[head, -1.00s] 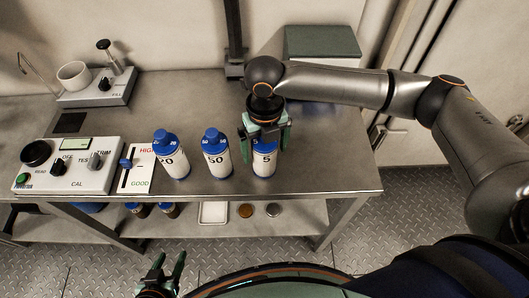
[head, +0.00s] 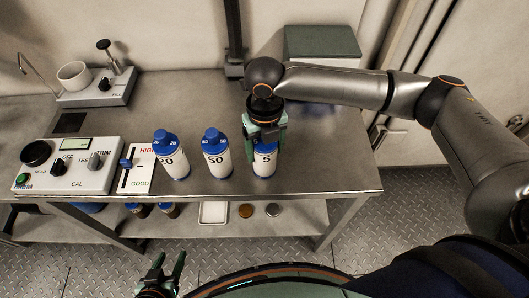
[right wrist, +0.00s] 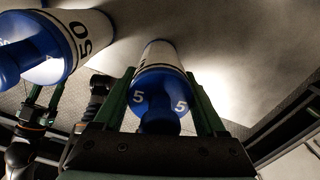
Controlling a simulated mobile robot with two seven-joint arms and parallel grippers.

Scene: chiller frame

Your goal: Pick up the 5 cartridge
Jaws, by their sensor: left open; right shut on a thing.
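The 5 cartridge (head: 264,164) is a white cylinder with a blue top and a blue base band. It stands upright on the metal table, at the right end of a row of three cartridges. My right gripper (head: 265,147) comes down over it from above and is shut on its upper part. In the right wrist view, the fingers lie along both sides of the 5 cartridge (right wrist: 158,92), with its blue top towards the camera. My left gripper (head: 168,272) is open and empty, low in front of the table.
The 50 cartridge (head: 216,157) stands just left of the 5 cartridge, and the 20 cartridge (head: 171,158) further left. A calibration box (head: 70,165) and a HIGH/GOOD gauge (head: 136,169) are at the left. The table (head: 330,178) is bare to the right.

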